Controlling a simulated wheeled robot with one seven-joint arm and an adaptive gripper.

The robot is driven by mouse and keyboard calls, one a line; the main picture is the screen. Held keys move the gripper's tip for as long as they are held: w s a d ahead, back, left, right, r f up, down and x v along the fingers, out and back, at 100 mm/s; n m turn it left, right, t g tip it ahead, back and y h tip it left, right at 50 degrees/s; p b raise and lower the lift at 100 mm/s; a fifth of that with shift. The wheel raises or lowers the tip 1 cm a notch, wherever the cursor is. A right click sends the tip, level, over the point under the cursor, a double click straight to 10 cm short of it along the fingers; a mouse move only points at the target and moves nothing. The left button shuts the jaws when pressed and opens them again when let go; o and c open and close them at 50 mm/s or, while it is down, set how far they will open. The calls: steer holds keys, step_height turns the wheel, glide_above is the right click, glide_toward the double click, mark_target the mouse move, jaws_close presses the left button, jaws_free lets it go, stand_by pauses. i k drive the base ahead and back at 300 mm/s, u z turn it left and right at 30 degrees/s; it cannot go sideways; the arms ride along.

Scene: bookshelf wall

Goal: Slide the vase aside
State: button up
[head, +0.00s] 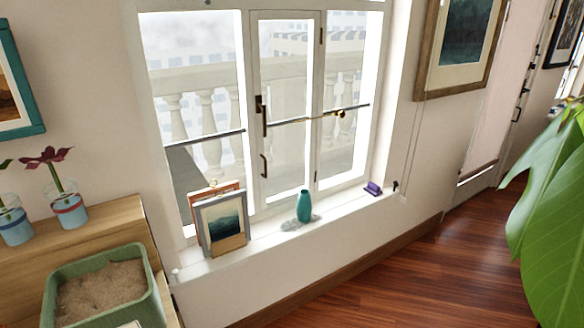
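A teal vase (304,207) stands upright on the white window sill (260,239), in front of the window and near the middle of the picture. A small pale grey-white object (290,225) lies at its base on the left; I cannot tell what it is. My gripper does not show in the head view.
Framed pictures (222,222) lean on the sill left of the vase, and a small purple object (373,188) lies to its right. A green sand-filled bin (152,306) is at lower left; large leaves (552,220) are at right.

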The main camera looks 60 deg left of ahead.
mark_target(304, 207)
steer(key=k, duration=0.1)
steer(key=u, duration=2.95)
steer(key=k, duration=0.85)
steer(key=z, duration=1)
steer(key=i, duration=1)
steer(key=z, duration=1.15)
steer(key=i, duration=0.5)
